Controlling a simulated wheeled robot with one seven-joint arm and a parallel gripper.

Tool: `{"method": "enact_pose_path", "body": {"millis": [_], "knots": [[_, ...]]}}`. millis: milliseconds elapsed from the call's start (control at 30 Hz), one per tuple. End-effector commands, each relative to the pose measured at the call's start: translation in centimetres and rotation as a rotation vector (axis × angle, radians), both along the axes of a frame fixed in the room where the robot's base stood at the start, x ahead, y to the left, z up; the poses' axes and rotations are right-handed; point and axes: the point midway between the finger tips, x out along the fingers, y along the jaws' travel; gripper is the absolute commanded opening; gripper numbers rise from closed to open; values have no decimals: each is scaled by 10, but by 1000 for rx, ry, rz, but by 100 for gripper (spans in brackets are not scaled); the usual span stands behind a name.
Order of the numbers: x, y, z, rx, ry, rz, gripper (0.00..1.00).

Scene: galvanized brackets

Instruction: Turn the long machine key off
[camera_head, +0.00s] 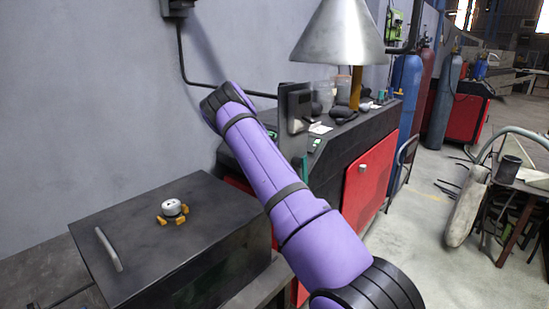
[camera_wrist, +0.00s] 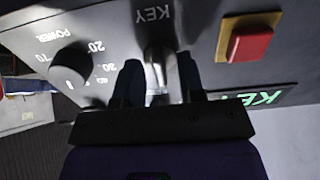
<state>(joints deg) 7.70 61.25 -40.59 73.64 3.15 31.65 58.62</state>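The long machine key (camera_wrist: 158,66) is a silver metal piece in the wrist view, standing out from a dark panel below the upside-down label KEY. My gripper (camera_wrist: 159,76) has one dark finger on each side of the key. The fingers are spread, with the key between them; small gaps seem to show, but I cannot tell whether either finger touches it. The key's lower part is partly hidden by the gripper body. In the head view, the key is not visible and I cannot make out the fingers.
On the panel, a black POWER knob (camera_wrist: 70,68) is left of the key and a red button (camera_wrist: 249,43) on a yellow base is right.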

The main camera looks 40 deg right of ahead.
Motion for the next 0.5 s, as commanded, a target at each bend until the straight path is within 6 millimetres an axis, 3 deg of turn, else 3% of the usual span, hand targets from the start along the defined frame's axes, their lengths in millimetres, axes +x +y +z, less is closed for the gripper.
{"method": "enact_pose_path", "body": {"millis": [167,500], "knots": [[1,11,14,-1,-2,2,36],[-3,49,62,0,-2,1,36]]}}
